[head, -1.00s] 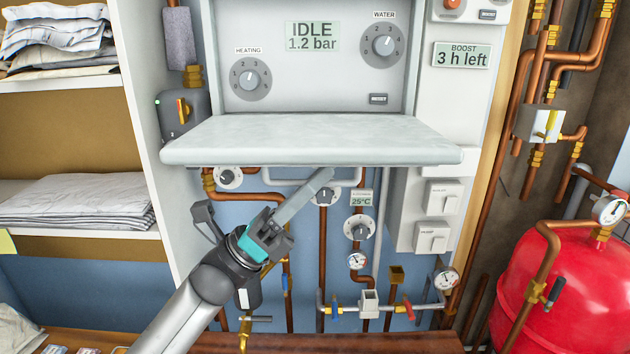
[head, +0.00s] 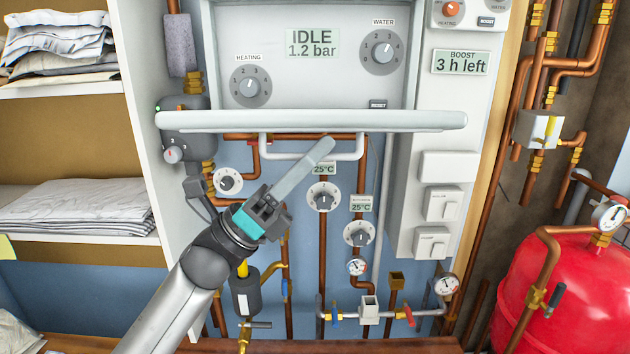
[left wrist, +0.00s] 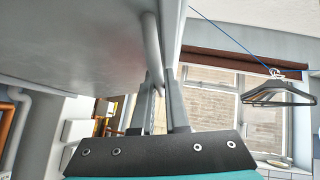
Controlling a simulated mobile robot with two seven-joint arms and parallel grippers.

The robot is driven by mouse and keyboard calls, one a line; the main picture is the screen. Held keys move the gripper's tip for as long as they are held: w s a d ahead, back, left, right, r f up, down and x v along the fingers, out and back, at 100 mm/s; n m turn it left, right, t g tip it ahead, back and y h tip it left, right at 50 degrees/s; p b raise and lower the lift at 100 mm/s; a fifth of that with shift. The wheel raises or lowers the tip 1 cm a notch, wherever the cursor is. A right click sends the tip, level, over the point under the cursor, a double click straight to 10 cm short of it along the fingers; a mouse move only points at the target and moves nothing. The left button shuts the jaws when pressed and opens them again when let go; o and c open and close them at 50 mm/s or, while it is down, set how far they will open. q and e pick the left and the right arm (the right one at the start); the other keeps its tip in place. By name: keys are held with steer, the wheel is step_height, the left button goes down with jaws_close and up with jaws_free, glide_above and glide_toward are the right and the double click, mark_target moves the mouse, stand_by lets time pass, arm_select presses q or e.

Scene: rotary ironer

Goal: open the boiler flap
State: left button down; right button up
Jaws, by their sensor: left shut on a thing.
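The boiler flap (head: 311,121) is a pale panel under the boiler's control face. It stands out towards me, seen almost edge-on in the head view, with the dials and display above it uncovered. Its underside (left wrist: 70,45) fills the upper left of the left wrist view. A bar handle (head: 264,147) hangs below the flap; part of it also shows in the left wrist view (left wrist: 150,40). My left gripper (head: 325,147) reaches up from the lower left and is shut on the handle, under the flap. My right gripper is not in view.
Copper pipes, round knobs and gauges (head: 323,197) lie on the wall below the flap. A shelf with folded cloth (head: 75,205) stands at left. A white switch box (head: 440,150) and a red tank (head: 555,285) stand at right.

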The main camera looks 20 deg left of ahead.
arm_select(q)
steer(key=shift+r, duration=0.55)
steer(key=c, duration=1.2)
jaws_free()
steer(key=shift+a, duration=0.1)
